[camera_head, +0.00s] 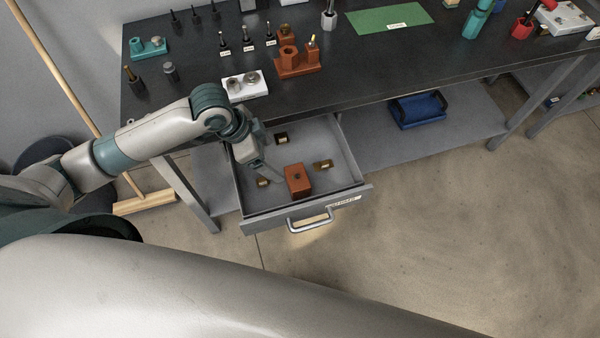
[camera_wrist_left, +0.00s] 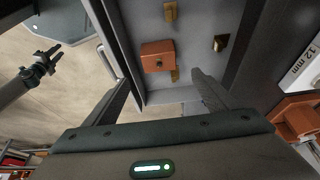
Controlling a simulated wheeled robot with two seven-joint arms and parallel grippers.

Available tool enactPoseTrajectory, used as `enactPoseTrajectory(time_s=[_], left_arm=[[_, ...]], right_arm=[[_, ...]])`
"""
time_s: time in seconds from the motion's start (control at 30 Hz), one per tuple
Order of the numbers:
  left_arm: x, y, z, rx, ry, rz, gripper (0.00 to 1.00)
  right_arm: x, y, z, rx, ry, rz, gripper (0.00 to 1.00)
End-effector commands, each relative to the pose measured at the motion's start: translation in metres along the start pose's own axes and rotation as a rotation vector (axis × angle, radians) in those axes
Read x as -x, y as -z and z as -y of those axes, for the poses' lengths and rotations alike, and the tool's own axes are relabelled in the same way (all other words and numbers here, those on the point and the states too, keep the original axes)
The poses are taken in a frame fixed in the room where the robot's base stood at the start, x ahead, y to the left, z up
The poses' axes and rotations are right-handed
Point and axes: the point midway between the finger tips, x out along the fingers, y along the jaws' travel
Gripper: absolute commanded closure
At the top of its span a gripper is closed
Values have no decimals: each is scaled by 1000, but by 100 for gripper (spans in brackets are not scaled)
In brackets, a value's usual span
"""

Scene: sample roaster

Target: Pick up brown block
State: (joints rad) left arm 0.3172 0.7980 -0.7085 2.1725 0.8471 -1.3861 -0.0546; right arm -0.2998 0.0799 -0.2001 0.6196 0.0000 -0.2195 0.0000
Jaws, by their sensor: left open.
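The brown block (camera_head: 297,180), with a small dark hole in its top, sits in the open drawer (camera_head: 352,187) near its front. It also shows in the left wrist view (camera_wrist_left: 157,57), ahead of the fingers. My left gripper (camera_head: 264,162) is over the drawer, just left of and behind the block. In the left wrist view my left gripper (camera_wrist_left: 160,92) is open and empty, its fingers wide apart, not on the block. My right gripper (camera_wrist_left: 42,62) shows small at the left of that view; its jaw opening is unclear.
Several small brass and dark pieces lie in the drawer around the block, including a brass one (camera_head: 323,164) to its right. The drawer handle (camera_head: 310,220) faces the open floor. The dark bench top (camera_head: 350,75) overhangs behind. A blue tray (camera_head: 418,109) sits on the lower shelf.

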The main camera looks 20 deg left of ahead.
Motion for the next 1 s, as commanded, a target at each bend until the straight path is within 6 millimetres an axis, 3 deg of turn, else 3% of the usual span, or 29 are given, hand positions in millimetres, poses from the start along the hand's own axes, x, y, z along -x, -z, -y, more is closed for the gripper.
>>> enactPoseTrajectory(time_s=[0.27, 0.47, 1.0], left_arm=[[0, 0, 0, 0, 0, 0, 20], [-12, 0, -1, 2, -3, 0, 20], [-101, 1, -1, 2, -2, 1, 20]], right_arm=[[0, 0, 0, 0, 0, 0, 69], [4, 0, 0, 0, 0, 0, 69], [24, 2, 0, -1, 1, 0, 69]])
